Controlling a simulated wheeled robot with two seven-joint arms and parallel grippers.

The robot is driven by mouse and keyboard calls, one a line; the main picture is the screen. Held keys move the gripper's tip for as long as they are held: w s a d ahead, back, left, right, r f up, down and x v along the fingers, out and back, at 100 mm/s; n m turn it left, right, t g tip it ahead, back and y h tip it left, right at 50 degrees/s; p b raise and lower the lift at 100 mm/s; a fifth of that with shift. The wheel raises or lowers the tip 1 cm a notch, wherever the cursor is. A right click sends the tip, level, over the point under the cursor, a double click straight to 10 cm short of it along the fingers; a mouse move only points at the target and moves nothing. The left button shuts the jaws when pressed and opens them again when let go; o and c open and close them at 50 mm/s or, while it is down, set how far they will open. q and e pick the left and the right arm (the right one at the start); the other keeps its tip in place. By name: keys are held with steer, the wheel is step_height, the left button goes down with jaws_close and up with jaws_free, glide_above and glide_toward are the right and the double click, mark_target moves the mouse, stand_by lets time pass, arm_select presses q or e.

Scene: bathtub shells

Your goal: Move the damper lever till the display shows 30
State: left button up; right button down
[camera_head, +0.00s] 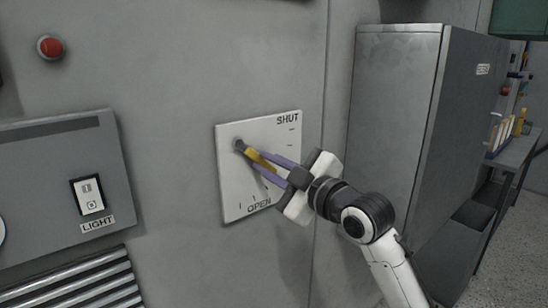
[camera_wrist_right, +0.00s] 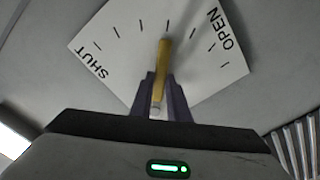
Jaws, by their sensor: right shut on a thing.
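The damper lever (camera_head: 258,160) is a yellow bar on a white dial plate (camera_head: 232,198) on the grey wall. The plate has tick marks between the words SHUT and OPEN. The lever slants down to the right from a dark pivot (camera_head: 239,145). My right gripper (camera_head: 268,163) is shut on the lever, with a purple finger on each side of it. In the right wrist view the lever (camera_wrist_right: 163,65) points near a middle tick between SHUT and OPEN. No display with a number shows. My left gripper is not in view.
A light switch panel (camera_head: 50,160) is on the wall at left, with a red button (camera_head: 50,47) above it and a ribbed metal grille (camera_head: 85,285) below. A tall grey cabinet (camera_head: 393,110) stands just right of my right gripper. A side table (camera_head: 515,152) is farther right.

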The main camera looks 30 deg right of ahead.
steer(key=c, duration=1.7)
jaws_free()
steer(key=shift+s, duration=0.2)
steer(key=s+p, duration=0.1)
steer(key=s, duration=0.2)
steer(key=s+p, duration=0.1)
steer(key=s, duration=0.2)
steer(key=s+p, duration=0.1)
steer(key=s, duration=0.3)
steer(key=shift+d, duration=0.4)
steer(key=shift+f, duration=0.1)
